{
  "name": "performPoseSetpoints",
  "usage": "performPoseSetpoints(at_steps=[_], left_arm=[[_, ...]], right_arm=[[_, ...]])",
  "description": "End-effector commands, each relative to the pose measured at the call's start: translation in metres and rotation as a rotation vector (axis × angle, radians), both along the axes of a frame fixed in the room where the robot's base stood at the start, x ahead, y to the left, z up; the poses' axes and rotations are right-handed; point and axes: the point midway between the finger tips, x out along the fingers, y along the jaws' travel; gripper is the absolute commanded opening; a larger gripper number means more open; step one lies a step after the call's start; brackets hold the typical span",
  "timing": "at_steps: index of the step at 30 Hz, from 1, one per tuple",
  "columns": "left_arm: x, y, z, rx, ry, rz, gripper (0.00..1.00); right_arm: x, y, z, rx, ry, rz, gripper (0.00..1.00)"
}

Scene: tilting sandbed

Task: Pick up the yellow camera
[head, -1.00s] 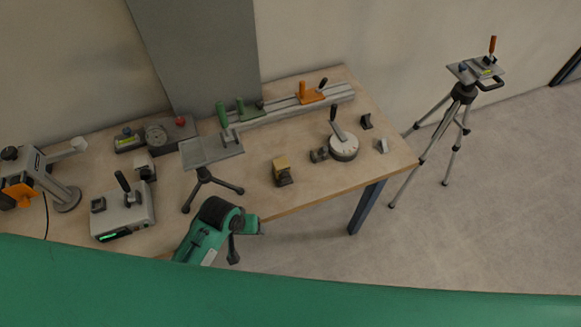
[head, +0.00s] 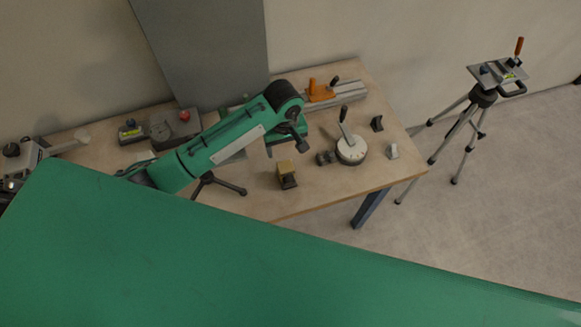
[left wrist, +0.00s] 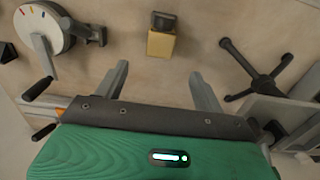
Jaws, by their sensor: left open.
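The yellow camera (head: 285,168), a small yellow block with a dark end, sits on the wooden table (head: 320,199) near its front edge. It also shows in the left wrist view (left wrist: 161,44), at the top middle, beyond the gap between the fingers. My left gripper (head: 286,146) is open and empty above the table, just behind the camera in the head view. Its two fingers (left wrist: 158,84) point toward the camera without enclosing it. My right gripper is not in view.
A white round dial (head: 351,151) with a dark lever stands right of the camera. A small tripod (head: 208,184) stands to its left, partly behind my arm. An orange-handled rail (head: 340,93) lies behind. A tall tripod (head: 483,98) stands right of the table.

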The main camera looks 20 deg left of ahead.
Motion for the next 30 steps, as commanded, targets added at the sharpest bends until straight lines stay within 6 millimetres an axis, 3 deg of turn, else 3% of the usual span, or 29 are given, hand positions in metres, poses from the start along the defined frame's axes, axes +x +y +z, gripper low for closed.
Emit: performPoseSetpoints(at_steps=[12, 20, 25, 30], left_arm=[[-0.001, 0.0, -0.071, 0.001, 0.002, 0.001, 0.7], [-0.003, -0.001, -0.088, 0.001, 0.002, 0.001, 0.7], [-0.008, -0.004, -0.109, 0.002, 0.004, 0.0, 0.7], [-0.007, -0.004, -0.128, 0.001, 0.002, 0.001, 0.7]], right_arm=[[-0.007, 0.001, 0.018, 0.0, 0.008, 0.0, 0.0], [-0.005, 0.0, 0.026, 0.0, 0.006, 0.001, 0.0], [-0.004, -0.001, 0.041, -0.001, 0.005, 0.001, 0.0], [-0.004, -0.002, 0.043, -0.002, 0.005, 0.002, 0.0]])
